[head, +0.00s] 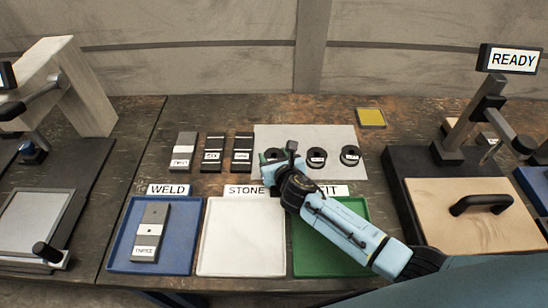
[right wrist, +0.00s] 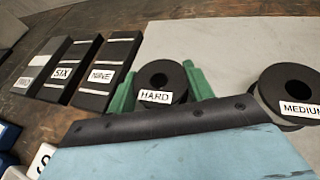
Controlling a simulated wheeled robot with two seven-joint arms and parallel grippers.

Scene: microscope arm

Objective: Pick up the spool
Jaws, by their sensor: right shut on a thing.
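A black spool labelled HARD (right wrist: 160,78) stands on the light grey mat (right wrist: 225,50) in the right wrist view. The green fingers of my right gripper (right wrist: 161,88) are on its two sides, shut on it. In the head view my right gripper (head: 274,160) is over the left end of the spool row and hides most of that spool. A spool labelled MEDIUM (right wrist: 288,90) stands to the right, apart from the fingers. In the head view two more black spools, a middle one (head: 316,154) and a right one (head: 350,154), sit on the mat. My left gripper is not in view.
Several labelled grey-and-black blocks (head: 212,152) stand left of the mat. In front are a blue tray (head: 190,262) holding a block, a white tray (head: 240,235) and a green tray (head: 305,262). Stations with raised arms flank the table; the right one bears a READY sign (head: 513,59).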

